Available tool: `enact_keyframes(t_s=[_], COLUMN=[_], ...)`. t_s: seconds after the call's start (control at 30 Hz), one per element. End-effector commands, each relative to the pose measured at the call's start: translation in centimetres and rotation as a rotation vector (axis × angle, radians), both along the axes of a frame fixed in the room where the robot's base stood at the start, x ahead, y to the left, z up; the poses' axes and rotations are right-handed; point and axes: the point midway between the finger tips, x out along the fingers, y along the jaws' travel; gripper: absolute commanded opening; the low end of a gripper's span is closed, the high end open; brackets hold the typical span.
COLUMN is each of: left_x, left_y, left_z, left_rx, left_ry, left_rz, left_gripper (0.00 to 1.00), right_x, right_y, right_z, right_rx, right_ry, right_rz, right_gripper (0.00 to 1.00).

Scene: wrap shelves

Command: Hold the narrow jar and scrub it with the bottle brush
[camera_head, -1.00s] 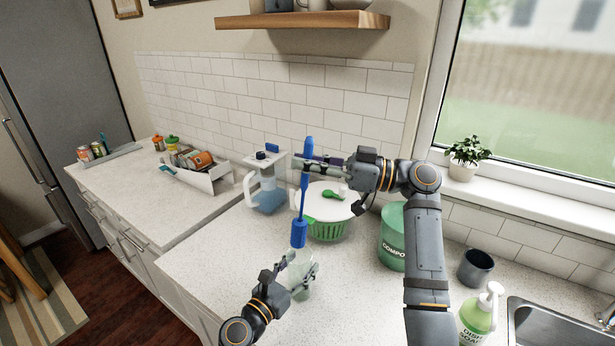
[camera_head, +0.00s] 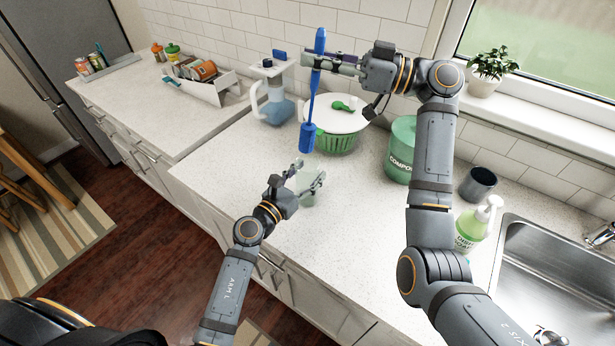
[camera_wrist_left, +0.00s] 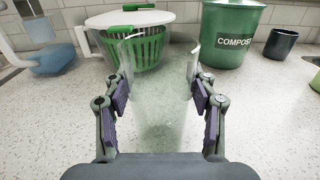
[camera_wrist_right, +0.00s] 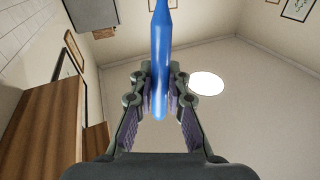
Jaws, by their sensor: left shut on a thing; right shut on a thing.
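The narrow jar (camera_wrist_left: 160,90) is clear glass and stands upright between the fingers of my left gripper (camera_wrist_left: 160,98) in the left wrist view. In the head view the jar (camera_head: 309,196) shows faintly, and my left gripper (camera_head: 307,180) is shut on it from the left. The blue bottle brush (camera_head: 312,100) hangs upright with its bristle head (camera_head: 307,138) down. My right gripper (camera_head: 318,62) is shut on its handle near the top, also seen in the right wrist view (camera_wrist_right: 160,75). The bristle head is above the jar and appears outside it.
A white-lidded green colander (camera_head: 340,120), a blue-tinted pitcher (camera_head: 272,100) and a green compost bin (camera_head: 400,150) stand behind. A dark cup (camera_head: 478,184), soap bottle (camera_head: 474,228) and sink (camera_head: 560,265) are at the right. The counter in front of the compost bin is clear.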

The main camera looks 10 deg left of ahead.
Motion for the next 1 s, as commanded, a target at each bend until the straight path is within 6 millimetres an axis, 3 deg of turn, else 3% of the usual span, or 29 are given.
enact_keyframes(t_s=[0.03, 0.07, 0.23, 0.53, 0.67, 1.0], left_x=[0.0, 0.0, 0.0, 0.0, -1.0, -8.6], left_y=[0.0, 0.0, 0.0, 0.0, 0.5, 3.7], left_z=[0.0, 0.0, 0.0, 0.0, -0.1, -0.2], left_rx=[0.0, 0.0, 0.0, 0.0, 0.002, 0.006], left_ry=[0.0, 0.0, 0.0, 0.0, 0.002, 0.005], left_rz=[0.0, 0.0, 0.0, 0.0, 0.0, -0.004], left_gripper=[0.19, 0.62, 0.84, 0.84, 0.84, 0.84], right_x=[0.0, 0.0, 0.0, 0.0, 0.0, 0.0], right_y=[0.0, 0.0, 0.0, 0.0, 0.0, 0.0], right_z=[0.0, 0.0, 0.0, 0.0, 0.0, 0.0], right_rx=[0.0, 0.0, 0.0, 0.0, 0.0, 0.0], right_ry=[0.0, 0.0, 0.0, 0.0, 0.0, 0.0], right_rz=[0.0, 0.0, 0.0, 0.0, 0.0, 0.0], right_gripper=[0.0, 0.0, 0.0, 0.0, 0.0, 0.0])
